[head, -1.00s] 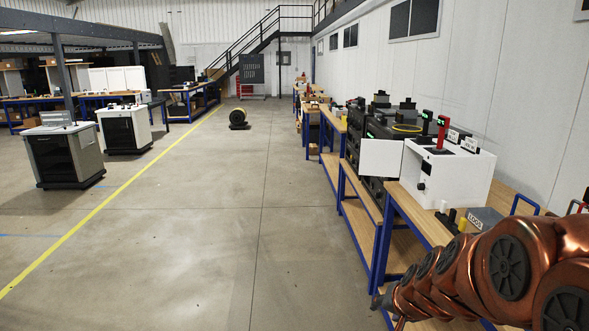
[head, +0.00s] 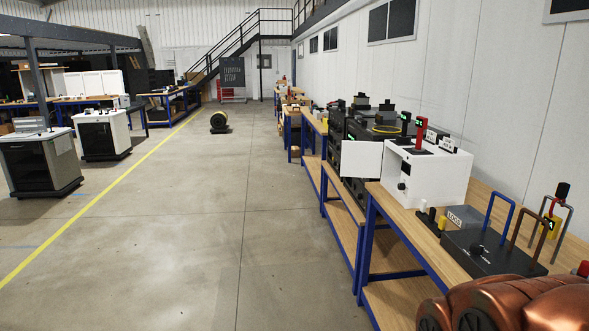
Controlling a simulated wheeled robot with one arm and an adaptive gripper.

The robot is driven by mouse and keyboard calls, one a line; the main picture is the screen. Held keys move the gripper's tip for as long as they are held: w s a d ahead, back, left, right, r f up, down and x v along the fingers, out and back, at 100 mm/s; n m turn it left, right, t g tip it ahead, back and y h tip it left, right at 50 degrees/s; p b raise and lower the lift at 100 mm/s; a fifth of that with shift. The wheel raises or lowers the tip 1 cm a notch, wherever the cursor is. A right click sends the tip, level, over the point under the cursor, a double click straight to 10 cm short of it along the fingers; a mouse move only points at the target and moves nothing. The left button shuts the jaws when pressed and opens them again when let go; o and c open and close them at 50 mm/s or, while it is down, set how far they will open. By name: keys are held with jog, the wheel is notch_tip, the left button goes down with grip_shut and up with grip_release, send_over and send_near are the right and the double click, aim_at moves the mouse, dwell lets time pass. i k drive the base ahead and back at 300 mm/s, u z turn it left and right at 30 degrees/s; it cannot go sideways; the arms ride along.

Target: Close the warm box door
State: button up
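The warm box (head: 438,178) is a white box on the wooden workbench at the right of the head view. Its white door (head: 361,158) stands open, swung out to the left past the bench's front edge. My copper-coloured arm fills the lower right corner. My gripper is not in view, so its distance from the door cannot be seen.
A grey LOGS box (head: 464,217), a black case (head: 490,250) and blue and brown handles (head: 498,217) are on the near bench (head: 408,223). Dark equipment (head: 362,127) stands beyond the warm box.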

aim_at(359, 160)
jog(key=u, duration=0.5)
jog(key=k, duration=0.6)
jog(key=u, duration=0.55)
jog(key=i, duration=3.15)
jog(key=z, duration=0.2)
jog(key=i, duration=1.85)
jog(key=z, duration=0.85)
jog(key=i, duration=1.4)
jog(key=z, duration=2.1)
jog(key=i, duration=0.95)
jog(key=z, duration=1.1)
jog(key=i, duration=1.2)
jog(key=z, duration=0.2)
